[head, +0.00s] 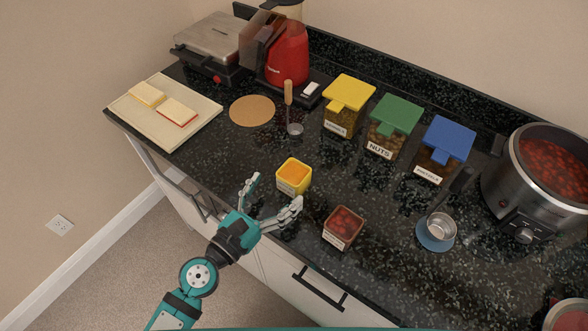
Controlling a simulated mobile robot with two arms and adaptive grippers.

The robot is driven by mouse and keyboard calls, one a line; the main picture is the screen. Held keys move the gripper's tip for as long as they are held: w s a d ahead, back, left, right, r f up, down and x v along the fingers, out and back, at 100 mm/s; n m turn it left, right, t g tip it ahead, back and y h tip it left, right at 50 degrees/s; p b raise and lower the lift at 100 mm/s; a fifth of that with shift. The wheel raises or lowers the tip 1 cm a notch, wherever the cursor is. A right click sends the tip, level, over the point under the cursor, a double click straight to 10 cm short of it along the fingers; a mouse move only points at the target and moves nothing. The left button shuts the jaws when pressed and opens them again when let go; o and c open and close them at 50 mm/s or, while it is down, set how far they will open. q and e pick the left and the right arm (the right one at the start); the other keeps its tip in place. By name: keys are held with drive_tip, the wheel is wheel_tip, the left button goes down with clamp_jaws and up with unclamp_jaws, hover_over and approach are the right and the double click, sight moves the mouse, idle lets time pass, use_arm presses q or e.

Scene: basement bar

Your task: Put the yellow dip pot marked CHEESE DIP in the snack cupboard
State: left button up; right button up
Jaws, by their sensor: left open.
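The yellow dip pot (303,183), with orange filling and a pale label on its front, stands upright on the dark counter near the front edge. My left gripper (275,192) is open just in front of and to the left of the pot, its fingers spread and pointing toward it. I cannot tell whether a finger touches the pot. Cupboard fronts (280,265) with dark bar handles show below the counter; they look shut, and I cannot tell which is the snack cupboard. My right gripper does not show.
A square pot of red dip (343,228) stands right of the yellow pot. Lidded jars, including the green-lidded NUTS jar (393,125), stand behind. A metal cup (440,228) and a slow cooker (540,180) are at right. A board with sandwiches (190,130) is at left.

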sight(302, 163)
use_arm(q)
drive_tip(key=shift+p+x, duration=0.7)
drive_tip(key=shift+x, duration=2.8)
drive_tip(key=shift+s, duration=0.15)
drive_tip(key=c, duration=1.5)
